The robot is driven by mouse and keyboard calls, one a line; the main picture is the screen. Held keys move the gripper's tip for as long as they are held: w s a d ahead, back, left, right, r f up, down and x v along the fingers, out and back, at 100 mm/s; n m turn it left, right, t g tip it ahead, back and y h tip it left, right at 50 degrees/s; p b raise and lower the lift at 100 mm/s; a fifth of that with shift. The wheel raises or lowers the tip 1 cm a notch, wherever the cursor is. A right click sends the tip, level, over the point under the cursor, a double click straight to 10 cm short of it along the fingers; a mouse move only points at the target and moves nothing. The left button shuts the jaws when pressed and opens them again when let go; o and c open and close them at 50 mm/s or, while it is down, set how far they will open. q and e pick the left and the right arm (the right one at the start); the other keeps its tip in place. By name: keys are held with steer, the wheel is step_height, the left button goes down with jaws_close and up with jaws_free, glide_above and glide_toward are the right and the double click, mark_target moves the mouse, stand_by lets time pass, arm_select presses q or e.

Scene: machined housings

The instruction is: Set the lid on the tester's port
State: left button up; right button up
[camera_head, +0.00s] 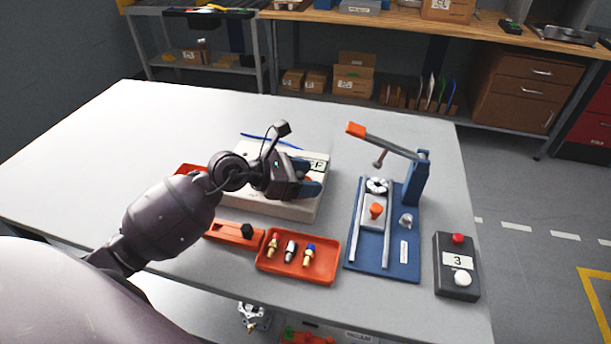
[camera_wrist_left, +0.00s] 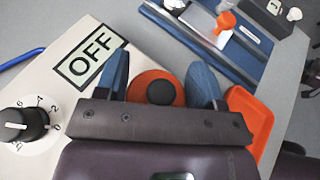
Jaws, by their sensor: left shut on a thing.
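The tester (camera_head: 262,206) is a cream box on the white table, with an OFF display (camera_head: 318,165). In the left wrist view the display (camera_wrist_left: 90,55) and a black dial (camera_wrist_left: 24,124) show on its top. My left gripper (camera_head: 309,178) is over the tester's right part. Its two blue fingers are shut on the lid (camera_wrist_left: 142,83), an orange disc with a black round knob, which sits between them. The port is hidden beneath the lid and gripper. I cannot tell whether the lid touches the tester. My right gripper is not in view.
An orange holder (camera_head: 222,231) with a black piece lies in front. The table's left side is clear.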

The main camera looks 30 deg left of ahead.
arm_select(q)
steer(key=shift+f, duration=0.1)
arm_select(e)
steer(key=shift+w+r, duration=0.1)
arm_select(q)
steer(key=o, duration=0.8)
steer(key=shift+o, duration=1.7)
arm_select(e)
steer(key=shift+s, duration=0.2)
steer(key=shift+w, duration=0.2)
